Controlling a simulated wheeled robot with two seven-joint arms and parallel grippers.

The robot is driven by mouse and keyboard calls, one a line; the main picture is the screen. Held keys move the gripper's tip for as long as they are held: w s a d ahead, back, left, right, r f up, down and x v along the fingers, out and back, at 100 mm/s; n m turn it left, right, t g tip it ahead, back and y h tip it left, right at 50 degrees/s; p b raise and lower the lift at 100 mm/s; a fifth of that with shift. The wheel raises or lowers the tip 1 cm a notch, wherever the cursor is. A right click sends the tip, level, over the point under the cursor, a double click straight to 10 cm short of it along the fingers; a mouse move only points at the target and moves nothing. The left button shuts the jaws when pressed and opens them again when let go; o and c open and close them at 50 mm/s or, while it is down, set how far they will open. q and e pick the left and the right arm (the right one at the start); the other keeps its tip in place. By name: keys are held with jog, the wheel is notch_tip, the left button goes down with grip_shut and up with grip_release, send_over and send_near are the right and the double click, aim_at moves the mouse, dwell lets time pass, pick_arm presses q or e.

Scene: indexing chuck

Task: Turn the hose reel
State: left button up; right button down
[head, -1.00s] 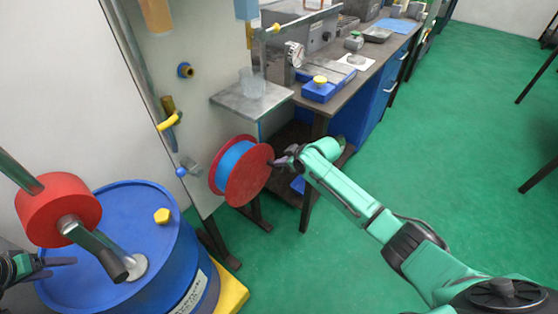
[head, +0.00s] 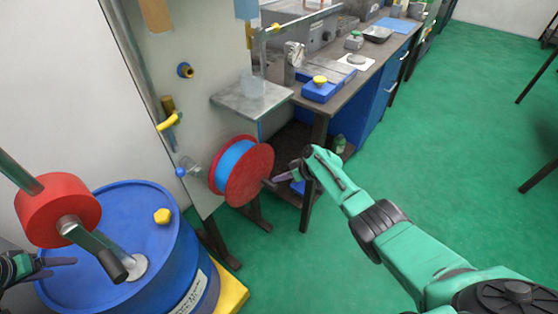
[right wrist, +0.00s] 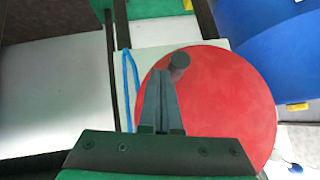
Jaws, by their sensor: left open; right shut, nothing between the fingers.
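The hose reel (head: 258,172) has red flanges and a blue hose wound between them. It is mounted on the pale panel, below a small grey shelf. Its red front flange (right wrist: 225,100) fills much of the right wrist view, with a grey crank peg (right wrist: 179,65) standing out from it. My right gripper (head: 270,182) is shut and empty at the reel's right side. In the right wrist view its fingertips (right wrist: 163,73) are just left of the peg; I cannot tell whether they touch it. My left gripper (head: 72,262) is open at the lower left edge, far from the reel.

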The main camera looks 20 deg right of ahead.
jog(key=shift+s+a+f, duration=0.55)
jog(key=shift+a+f, duration=0.15)
jog(key=shift+f, duration=0.2)
jog(key=shift+s+a+f, duration=0.55)
jog(key=shift+a+f, duration=0.15)
jog(key=shift+f, duration=0.15)
jog(key=shift+s+a+f+g+y, duration=0.15)
jog(key=shift+s+a+f+y, duration=0.1)
jog(key=shift+a, duration=0.15)
jog(key=shift+s+a+f+g+y, duration=0.15)
jog(key=shift+s+a, duration=0.1)
jog(key=shift+a, duration=0.15)
jog(key=shift+s+d+r+m, duration=0.1)
jog(key=shift+d+r+m, duration=0.1)
jog(key=shift+m, duration=0.1)
